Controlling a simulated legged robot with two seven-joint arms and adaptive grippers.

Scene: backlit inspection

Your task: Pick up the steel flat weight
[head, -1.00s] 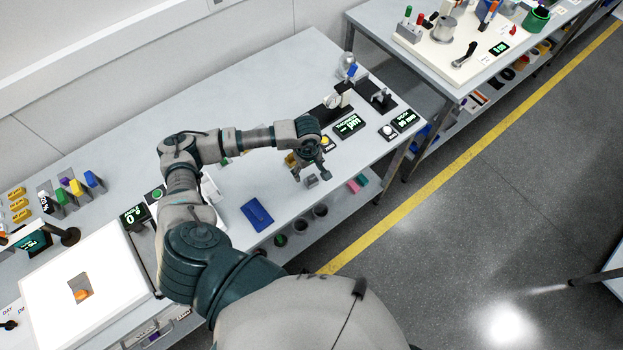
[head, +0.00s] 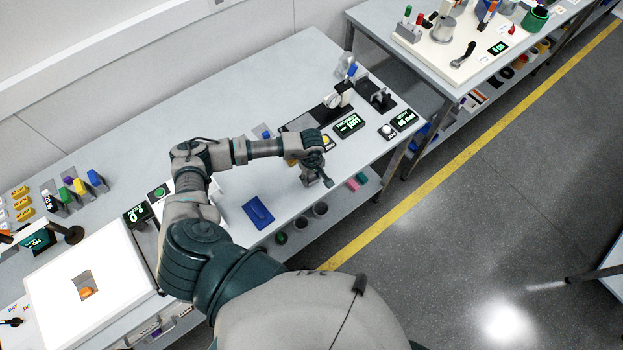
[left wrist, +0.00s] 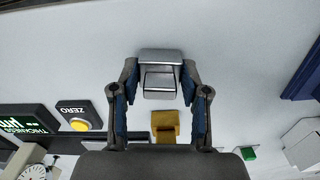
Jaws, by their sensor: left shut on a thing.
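The steel flat weight (left wrist: 159,82) is a small silver block with a stepped top, seen between the fingertips in the left wrist view. My left gripper (left wrist: 160,88) is shut on it, one blue-padded finger at each side. In the head view my left gripper (head: 317,182) points down near the front edge of the bench, and its fingers largely hide the weight. I cannot tell whether the weight is clear of the bench top. My right gripper is not in view.
A brass-coloured block (left wrist: 165,126) lies close by in the left wrist view. A blue tray-like piece (head: 258,212) lies left of the gripper on the bench (head: 240,100). The thickness display (head: 349,124) and gauge stand are to the right. A bright light panel (head: 120,255) is at left.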

